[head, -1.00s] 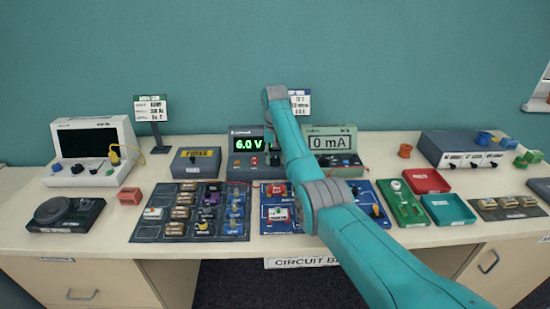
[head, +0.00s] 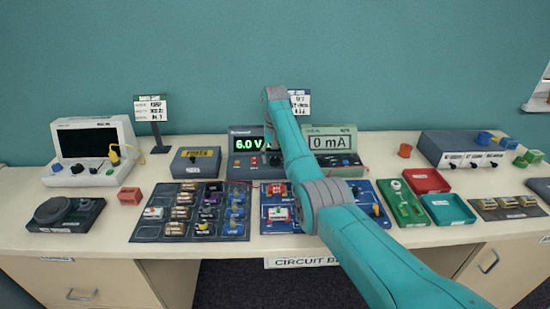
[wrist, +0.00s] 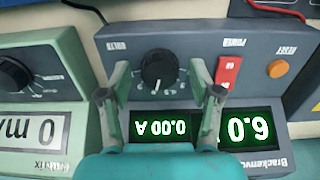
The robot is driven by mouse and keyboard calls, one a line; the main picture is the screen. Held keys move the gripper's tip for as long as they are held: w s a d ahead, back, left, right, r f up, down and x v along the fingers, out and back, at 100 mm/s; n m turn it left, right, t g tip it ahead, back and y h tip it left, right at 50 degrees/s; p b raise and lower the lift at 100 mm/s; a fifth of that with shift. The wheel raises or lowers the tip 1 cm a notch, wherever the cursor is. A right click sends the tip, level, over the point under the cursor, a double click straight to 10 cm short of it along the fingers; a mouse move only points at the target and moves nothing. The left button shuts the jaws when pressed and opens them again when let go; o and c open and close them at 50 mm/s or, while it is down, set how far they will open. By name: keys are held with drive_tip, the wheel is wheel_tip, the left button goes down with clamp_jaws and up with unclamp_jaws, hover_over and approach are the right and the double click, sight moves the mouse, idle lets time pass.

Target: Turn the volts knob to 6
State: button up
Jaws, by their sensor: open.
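The power supply (head: 236,165) stands at the back middle of the bench, partly hidden by my arm. Its green display (head: 247,143) reads 6.0 V. In the wrist view the picture is upside down, and the displays (wrist: 245,128) show 6.0 and 0.00 A. The black volts knob (wrist: 160,69) sits on the supply's sloped panel with a white pointer mark. My gripper (wrist: 160,93) is open, one finger on each side of the knob, apparently clear of it.
A red power switch (wrist: 228,75) and an orange reset button (wrist: 278,69) are beside the knob. A green meter (head: 331,150) reading 0 mA stands right of the supply. Component trays and a blue circuit board (head: 270,226) lie in front.

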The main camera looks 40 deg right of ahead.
sight(275, 159)
drive_tip(key=shift+r, duration=3.75)
